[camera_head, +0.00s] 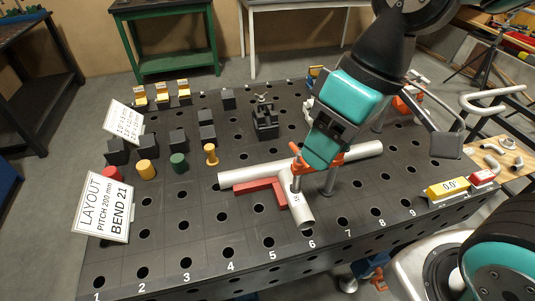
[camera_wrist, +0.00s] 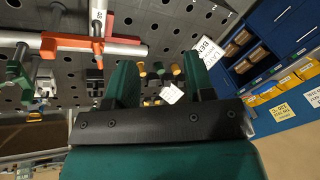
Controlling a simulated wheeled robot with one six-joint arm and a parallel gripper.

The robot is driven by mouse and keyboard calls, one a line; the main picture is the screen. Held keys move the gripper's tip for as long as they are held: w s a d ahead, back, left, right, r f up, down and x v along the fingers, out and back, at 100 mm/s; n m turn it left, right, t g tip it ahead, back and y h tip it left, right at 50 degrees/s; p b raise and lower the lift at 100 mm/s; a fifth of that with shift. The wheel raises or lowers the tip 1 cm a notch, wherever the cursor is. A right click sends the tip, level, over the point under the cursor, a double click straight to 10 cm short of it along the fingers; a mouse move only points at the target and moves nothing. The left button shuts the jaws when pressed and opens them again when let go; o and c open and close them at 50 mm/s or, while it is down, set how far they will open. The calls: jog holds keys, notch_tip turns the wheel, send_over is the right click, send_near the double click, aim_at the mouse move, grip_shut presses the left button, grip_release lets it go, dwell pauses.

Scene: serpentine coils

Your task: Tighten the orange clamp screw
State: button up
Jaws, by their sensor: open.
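The orange clamp (camera_head: 297,162) sits across the white-grey pipe (camera_head: 362,150) on the perforated table. It also shows at the upper left of the wrist view (camera_wrist: 75,44), lying over the pipe. I cannot clearly make out its screw. My gripper (camera_head: 318,160) is just in front of the clamp in the head view and hides part of it. In the wrist view my gripper (camera_wrist: 160,80) shows two green fingers spread apart with nothing between them. The clamp is to the left of the fingers there. I cannot tell whether the gripper touches it.
A second short pipe (camera_head: 299,205) meets the long one, beside a red square bracket (camera_head: 258,188). A black fixture (camera_head: 265,118) stands behind. Colored pegs and black blocks fill the left of the table (camera_head: 190,225). A yellow level display (camera_head: 447,188) lies at the right edge.

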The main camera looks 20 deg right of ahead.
jog(key=w+d+m+h+p, duration=0.1)
jog(key=w+d+h+p, duration=0.1)
jog(key=w, duration=0.6)
jog(key=w+d+m+h+p, duration=0.1)
jog(key=w+d+p, duration=0.15)
jog(key=w, duration=0.45)
jog(key=shift+h, duration=0.3)
jog(key=f+p, duration=0.1)
jog(key=f, duration=0.4)
jog(key=f+p, duration=0.1)
jog(key=f, duration=0.4)
jog(key=f+p, duration=0.1)
jog(key=f, duration=0.4)
jog(key=shift+w+a+f+p, duration=0.25)
jog(key=shift+a+f+p, duration=0.15)
jog(key=shift+f, duration=0.65)
